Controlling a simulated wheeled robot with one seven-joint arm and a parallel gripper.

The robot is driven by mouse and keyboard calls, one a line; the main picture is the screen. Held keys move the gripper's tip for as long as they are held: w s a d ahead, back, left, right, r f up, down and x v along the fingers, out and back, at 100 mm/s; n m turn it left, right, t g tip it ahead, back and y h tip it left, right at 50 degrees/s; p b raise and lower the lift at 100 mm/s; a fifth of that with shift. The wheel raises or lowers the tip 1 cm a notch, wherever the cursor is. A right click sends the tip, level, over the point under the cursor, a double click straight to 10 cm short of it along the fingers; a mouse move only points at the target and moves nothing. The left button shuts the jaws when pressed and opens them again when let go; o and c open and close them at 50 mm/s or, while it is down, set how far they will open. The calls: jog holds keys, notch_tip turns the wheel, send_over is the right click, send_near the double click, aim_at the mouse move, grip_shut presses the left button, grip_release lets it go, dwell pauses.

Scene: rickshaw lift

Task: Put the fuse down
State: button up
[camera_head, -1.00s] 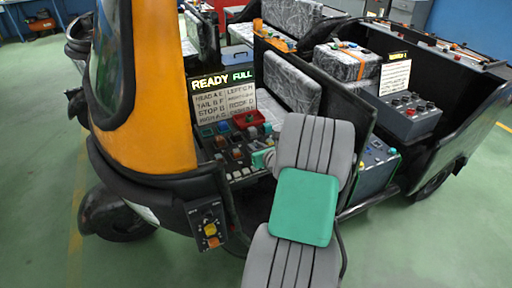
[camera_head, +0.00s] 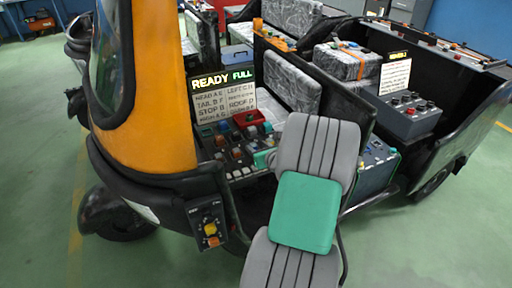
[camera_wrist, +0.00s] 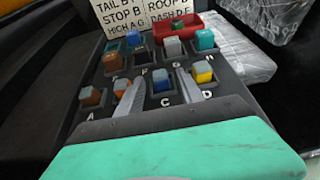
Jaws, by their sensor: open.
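The fuse panel (camera_wrist: 142,119) stands below my gripper (camera_wrist: 159,72) in the wrist view. Another orange-brown fuse (camera_wrist: 90,96) is by A. In the head view my arm hides most of the gripper over the panel (camera_head: 232,150).
A back row holds more fuses, including a teal one (camera_wrist: 205,39). A red tray (camera_wrist: 184,25) lies behind it. A lettered card (camera_head: 224,103) stands behind the panel under a READY FULL display (camera_head: 222,79). The orange cab pillar (camera_head: 160,90) rises to the left.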

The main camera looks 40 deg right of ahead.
jog(key=v, duration=1)
jog(key=shift+s+a, duration=0.15)
jog(key=shift+s, duration=0.05)
